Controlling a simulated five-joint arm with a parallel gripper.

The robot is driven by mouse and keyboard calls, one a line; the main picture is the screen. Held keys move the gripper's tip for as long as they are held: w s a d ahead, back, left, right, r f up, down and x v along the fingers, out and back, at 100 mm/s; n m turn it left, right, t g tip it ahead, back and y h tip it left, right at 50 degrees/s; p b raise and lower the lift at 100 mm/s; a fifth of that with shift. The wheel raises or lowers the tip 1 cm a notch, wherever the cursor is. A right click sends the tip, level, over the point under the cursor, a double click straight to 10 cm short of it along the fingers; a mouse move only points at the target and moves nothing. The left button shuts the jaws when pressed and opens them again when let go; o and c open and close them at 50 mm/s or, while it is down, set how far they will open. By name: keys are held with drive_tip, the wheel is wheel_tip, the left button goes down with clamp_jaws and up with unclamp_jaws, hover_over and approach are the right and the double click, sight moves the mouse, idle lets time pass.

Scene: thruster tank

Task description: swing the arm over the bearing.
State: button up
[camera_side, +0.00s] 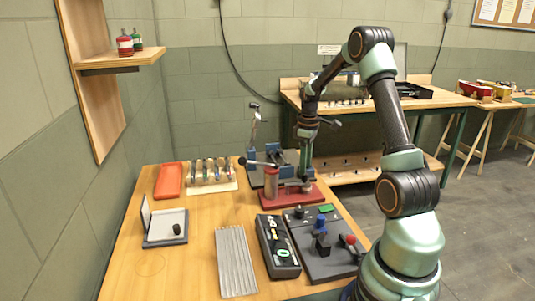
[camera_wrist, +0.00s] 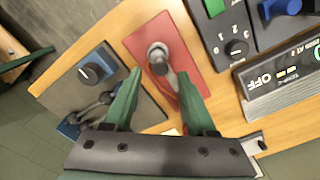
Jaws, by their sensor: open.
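My gripper (camera_side: 305,183) hangs pointing down over the red plate (camera_side: 262,201) at the back right of the wooden bench. In the wrist view my gripper (camera_wrist: 160,74) shows two green fingers spread apart with nothing held. Between and beyond the fingertips a grey round-topped post (camera_wrist: 158,55) stands on the red plate (camera_wrist: 188,58). A small dark round piece (camera_side: 177,229) sits in an open grey case (camera_side: 165,239) at the left of the bench, well away from my gripper. I cannot tell for sure which piece is the bearing.
A control box with coloured knobs (camera_side: 325,262), a black meter (camera_side: 278,255) and a ribbed metal plate (camera_side: 235,262) lie at the bench front. An orange tray (camera_side: 169,181) and a rack of rings (camera_side: 212,175) stand at the back. The front left bench is clear.

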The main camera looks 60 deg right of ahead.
wheel_tip(320, 180, up, 9)
drive_tip(key=shift+r, duration=0.2)
idle(0.3)
drive_tip(key=w+a+r+t+h, duration=0.1)
drive_tip(key=a+r, duration=0.2)
drive_tip(key=a, duration=0.6)
drive_tip(key=a+r+t, duration=0.2)
drive_tip(key=a+r, duration=0.2)
drive_tip(key=a, duration=0.5)
drive_tip(key=s+a+f+m+t+y, duration=0.1)
drive_tip(key=s+a, duration=0.4)
drive_tip(key=a, duration=0.8)
drive_tip(key=shift+s+a+f+t, duration=0.25)
drive_tip(key=shift+a+t, duration=0.15)
drive_tip(key=shift+t, duration=0.4)
